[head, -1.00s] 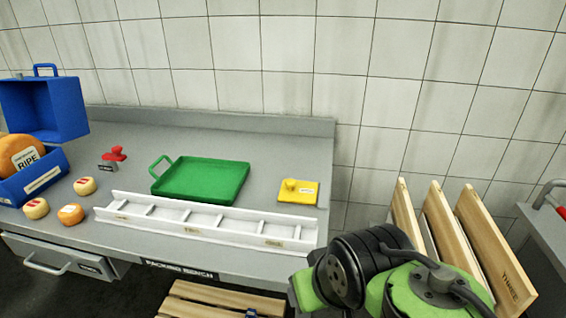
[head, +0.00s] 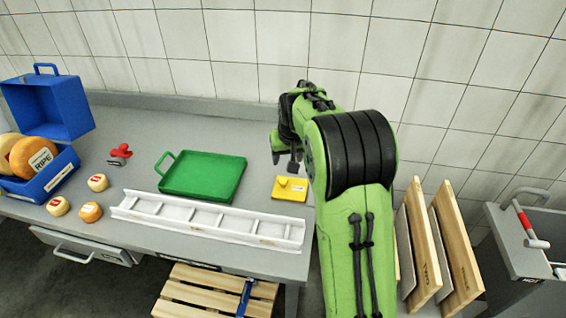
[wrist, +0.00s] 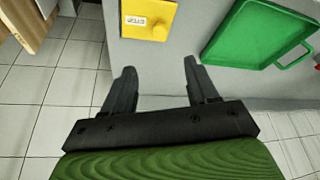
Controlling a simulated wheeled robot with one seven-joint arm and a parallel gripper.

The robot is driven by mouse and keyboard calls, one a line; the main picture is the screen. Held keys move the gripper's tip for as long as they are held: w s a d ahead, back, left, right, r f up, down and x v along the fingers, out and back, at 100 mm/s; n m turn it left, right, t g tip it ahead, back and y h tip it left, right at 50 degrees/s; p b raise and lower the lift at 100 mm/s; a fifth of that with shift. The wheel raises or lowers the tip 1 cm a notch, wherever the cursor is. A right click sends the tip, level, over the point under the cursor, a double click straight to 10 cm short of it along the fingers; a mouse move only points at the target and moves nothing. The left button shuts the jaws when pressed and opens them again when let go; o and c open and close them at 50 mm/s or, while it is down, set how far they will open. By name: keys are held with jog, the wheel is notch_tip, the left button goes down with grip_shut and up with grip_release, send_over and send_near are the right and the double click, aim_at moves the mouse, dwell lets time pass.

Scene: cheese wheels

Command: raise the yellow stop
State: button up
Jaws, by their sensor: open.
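The yellow stop (head: 290,190) is a small flat yellow plate with a round knob and a white label. It lies at the right end of the bench, and also shows at the top of the wrist view (wrist: 142,28). My gripper (head: 285,164) is open and empty, fingers pointing down, above and apart from the stop in the head view. In the wrist view my two fingers (wrist: 159,66) are spread, with the stop beyond their tips.
A green tray (head: 203,176) lies left of the stop. A white slotted rail (head: 207,219) runs along the bench front. Small cheeses (head: 91,212), a red-handled stamp (head: 120,152) and a blue box (head: 48,183) stand farther left. Wooden boards (head: 424,250) stand at right.

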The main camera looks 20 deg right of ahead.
aim_at(283, 180)
jog(key=b+x, duration=0.1)
jog(key=x, duration=1.5)
jog(key=shift+w+d+f, duration=0.1)
jog(key=shift+w+d, duration=0.05)
jog(key=shift+c, duration=0.3)
grip_shut()
